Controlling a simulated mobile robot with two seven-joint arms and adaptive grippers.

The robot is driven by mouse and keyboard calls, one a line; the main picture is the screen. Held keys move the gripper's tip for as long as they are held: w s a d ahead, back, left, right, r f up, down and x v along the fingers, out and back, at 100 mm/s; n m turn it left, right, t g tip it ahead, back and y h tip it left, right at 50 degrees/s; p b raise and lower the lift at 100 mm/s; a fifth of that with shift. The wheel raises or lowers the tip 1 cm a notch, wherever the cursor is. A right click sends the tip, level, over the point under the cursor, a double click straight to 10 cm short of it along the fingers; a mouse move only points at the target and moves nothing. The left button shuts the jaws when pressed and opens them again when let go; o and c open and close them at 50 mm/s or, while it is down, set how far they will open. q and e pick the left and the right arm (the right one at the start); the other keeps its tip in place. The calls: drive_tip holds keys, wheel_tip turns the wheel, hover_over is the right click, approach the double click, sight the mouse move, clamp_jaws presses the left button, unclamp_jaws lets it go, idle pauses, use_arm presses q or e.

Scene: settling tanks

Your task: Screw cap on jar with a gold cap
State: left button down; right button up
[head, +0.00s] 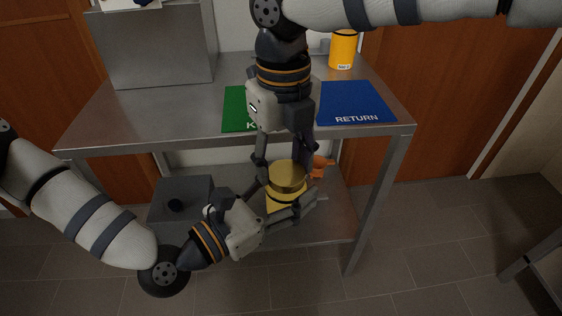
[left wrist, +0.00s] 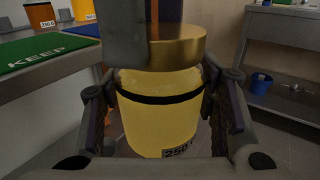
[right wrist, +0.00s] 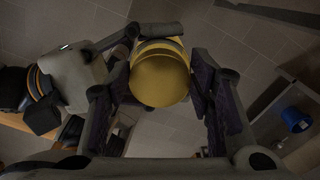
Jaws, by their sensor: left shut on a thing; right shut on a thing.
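The yellow jar (head: 284,203) has a black band and a "250" label, and shows upright in the left wrist view (left wrist: 160,125). My left gripper (head: 282,197) is shut on its sides from the left, in front of the table. The gold cap (head: 287,176) is over the jar's mouth; it also shows in the left wrist view (left wrist: 178,50) and from above in the right wrist view (right wrist: 160,78). My right gripper (head: 283,168) points down from above and is shut on the cap. The cap looks close on the jar's top; I cannot tell whether its threads are engaged.
The steel table (head: 190,112) behind carries a green KEEP mat (head: 235,110), a blue RETURN mat (head: 355,103), a yellow container (head: 343,50) and a large metal box (head: 155,48). A dark box (head: 181,203) and an orange object (head: 321,166) show lower down. A blue bin (left wrist: 261,83) is farther right.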

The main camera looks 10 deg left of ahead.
drive_tip(key=m, duration=0.4)
drive_tip(key=shift+w+d, duration=0.1)
drive_tip(key=shift+d, duration=0.05)
drive_tip(key=m, duration=0.4)
drive_tip(key=shift+d+m, duration=0.2)
drive_tip(key=shift+m, duration=0.2)
drive_tip(key=o, duration=0.8)
drive_tip(key=shift+r, duration=2.3)
drive_tip(key=shift+c, duration=0.4)
